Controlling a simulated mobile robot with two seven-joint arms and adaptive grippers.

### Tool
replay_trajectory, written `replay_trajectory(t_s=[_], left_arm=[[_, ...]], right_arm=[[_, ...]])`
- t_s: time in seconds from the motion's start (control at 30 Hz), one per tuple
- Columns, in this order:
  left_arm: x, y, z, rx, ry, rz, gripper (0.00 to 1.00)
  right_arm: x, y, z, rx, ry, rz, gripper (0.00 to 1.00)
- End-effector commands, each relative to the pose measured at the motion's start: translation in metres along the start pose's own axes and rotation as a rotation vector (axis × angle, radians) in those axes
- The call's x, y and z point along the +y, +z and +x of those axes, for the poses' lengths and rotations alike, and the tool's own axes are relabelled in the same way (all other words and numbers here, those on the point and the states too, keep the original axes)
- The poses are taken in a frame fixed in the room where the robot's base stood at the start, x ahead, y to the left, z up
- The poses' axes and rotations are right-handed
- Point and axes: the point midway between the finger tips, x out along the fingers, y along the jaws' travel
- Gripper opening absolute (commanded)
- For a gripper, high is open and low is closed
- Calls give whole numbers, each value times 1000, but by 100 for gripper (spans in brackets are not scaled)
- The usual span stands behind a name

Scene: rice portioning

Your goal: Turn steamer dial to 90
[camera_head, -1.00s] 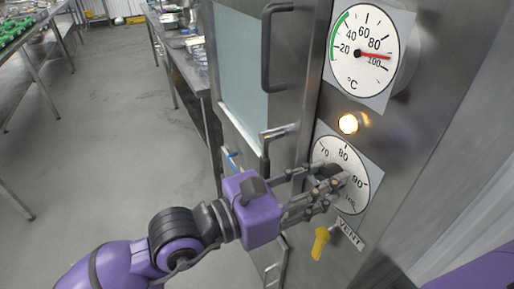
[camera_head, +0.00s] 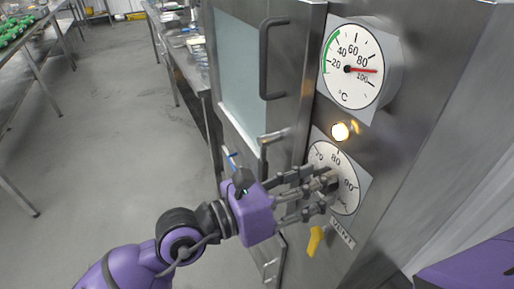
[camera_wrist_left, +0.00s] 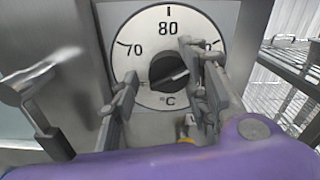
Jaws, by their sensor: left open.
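The steamer dial (camera_head: 348,201) is a white round plate with dark numbers on the steel front, below a lit lamp. In the left wrist view, its face (camera_wrist_left: 150,32) shows 70 and 80, with the number at right partly hidden by a finger. Its black knob (camera_wrist_left: 168,70) has a white mark pointing to the right and slightly up. My left gripper (camera_head: 326,189) is at the dial. In the wrist view its open fingers (camera_wrist_left: 163,90) stand on either side of the knob; contact cannot be told. My right gripper is out of view.
The lamp (camera_head: 340,132) glows. A yellow vent lever (camera_head: 315,241) hangs just below the dial. The steamer door handle (camera_head: 265,60) is to the left. Floor (camera_head: 110,130) is clear at left.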

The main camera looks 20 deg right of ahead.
Motion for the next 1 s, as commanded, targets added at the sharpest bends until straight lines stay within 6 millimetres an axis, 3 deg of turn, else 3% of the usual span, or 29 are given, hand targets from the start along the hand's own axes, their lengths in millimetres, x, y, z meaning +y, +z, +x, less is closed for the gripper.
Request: replay_trajectory(t_s=[0.27,0.33,0.47,0.8,1.0], left_arm=[[-4,2,0,-4,-7,-1,46],[-4,2,0,-4,-8,-1,46],[-2,0,-10,0,-4,-3,46],[1,-1,-80,3,1,-3,46],[1,-1,-110,3,0,-4,46]], right_arm=[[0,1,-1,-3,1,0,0],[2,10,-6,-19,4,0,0],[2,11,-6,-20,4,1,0],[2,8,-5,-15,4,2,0],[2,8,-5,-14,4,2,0]])
